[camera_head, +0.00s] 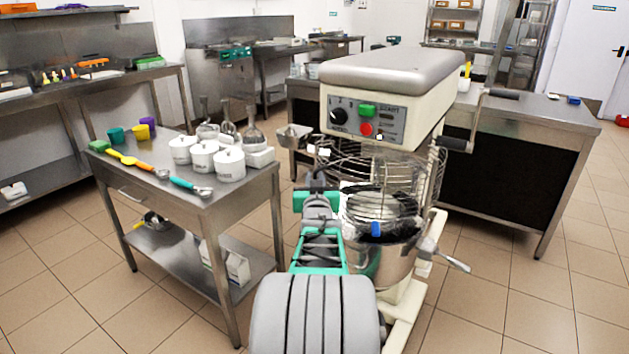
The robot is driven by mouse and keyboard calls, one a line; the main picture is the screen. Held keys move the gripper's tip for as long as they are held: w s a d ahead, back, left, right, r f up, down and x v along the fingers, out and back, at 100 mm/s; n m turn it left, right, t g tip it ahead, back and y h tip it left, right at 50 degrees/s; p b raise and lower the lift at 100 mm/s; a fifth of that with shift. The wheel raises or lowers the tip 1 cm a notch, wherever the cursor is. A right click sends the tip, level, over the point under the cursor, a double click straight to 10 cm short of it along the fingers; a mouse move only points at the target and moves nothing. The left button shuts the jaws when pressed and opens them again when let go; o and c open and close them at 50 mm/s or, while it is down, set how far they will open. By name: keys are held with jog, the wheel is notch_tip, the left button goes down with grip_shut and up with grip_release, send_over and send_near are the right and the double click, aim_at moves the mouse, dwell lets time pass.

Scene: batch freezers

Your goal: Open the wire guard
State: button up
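The wire guard (383,162) is a curved cage of thin metal bars under the head of a cream planetary mixer (390,85). It appears to stand around the front, above the steel bowl (392,265). A wire whisk (383,203) shows in the bowl area. My gripper (318,150) is at the left edge of the guard, at the end of my grey and teal arm. Two small pale tips show close to the bars. Whether they touch or grip a bar cannot be told. My arm hides the lower left of the guard and part of the bowl.
A steel side table (225,205) with white canisters (229,164), scoops and cups stands close on the left. A steel counter (540,112) stands behind the mixer. A lever handle (452,260) sticks out at the bowl's right. Tiled floor at right is clear.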

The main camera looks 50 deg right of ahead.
jog(key=shift+c, duration=0.3)
grip_shut()
dwell(1.0)
